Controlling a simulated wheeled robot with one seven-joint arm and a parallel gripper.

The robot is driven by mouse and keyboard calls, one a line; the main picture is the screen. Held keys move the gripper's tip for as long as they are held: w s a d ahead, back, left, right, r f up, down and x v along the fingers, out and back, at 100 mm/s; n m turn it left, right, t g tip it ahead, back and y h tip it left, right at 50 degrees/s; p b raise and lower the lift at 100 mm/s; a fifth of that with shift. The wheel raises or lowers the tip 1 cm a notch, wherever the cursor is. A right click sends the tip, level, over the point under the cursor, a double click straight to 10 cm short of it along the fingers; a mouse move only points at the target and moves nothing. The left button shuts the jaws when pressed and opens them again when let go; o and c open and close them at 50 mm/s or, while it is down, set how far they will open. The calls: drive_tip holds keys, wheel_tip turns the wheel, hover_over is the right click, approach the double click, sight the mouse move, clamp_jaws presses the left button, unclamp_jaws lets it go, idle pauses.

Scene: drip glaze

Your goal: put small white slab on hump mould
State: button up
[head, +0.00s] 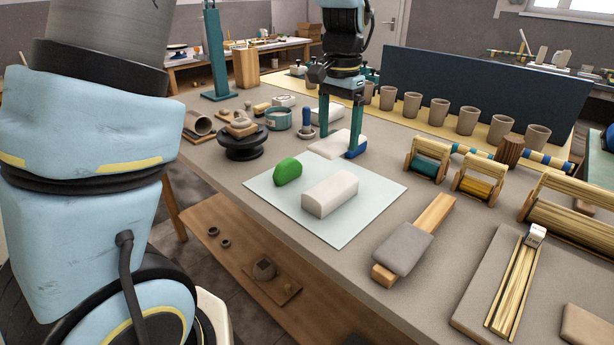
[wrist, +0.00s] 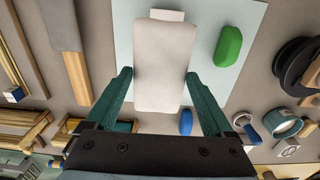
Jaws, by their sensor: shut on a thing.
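My gripper (head: 338,146) is shut on a small white slab (wrist: 165,65), one finger on each side of it. The slab also shows between the fingers in the head view (head: 346,139), behind the mat. A pale white block with a rounded top (head: 329,194), which looks like the hump mould, lies on the light blue mat (head: 340,233), nearer the head camera than my gripper. In the wrist view only a small pale part of it (wrist: 167,15) shows past the slab. I cannot tell how high the slab is above the table.
A green rounded object (head: 288,171) lies on the mat left of the block. A blue object (head: 356,153) is close to my right finger. A wooden tool with a grey head (head: 402,248) lies to the right. A dark turntable (head: 243,146) stands to the left.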

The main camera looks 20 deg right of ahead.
sight(333, 141)
drive_tip(key=f, duration=0.1)
drive_tip(key=f+p, duration=0.1)
drive_tip(key=f, duration=0.1)
drive_tip(key=a+f, duration=0.1)
drive_tip(key=f, duration=0.1)
drive_tip(key=shift+w, duration=0.25)
drive_tip(key=shift+d+f+p, duration=0.1)
drive_tip(key=shift+f+p, duration=0.5)
drive_tip(key=shift+f, duration=1.85)
drive_tip(key=shift+f, duration=0.1)
drive_tip(key=shift+f, duration=0.15)
drive_tip(key=o, duration=1.3)
drive_tip(key=shift+c, duration=0.2)
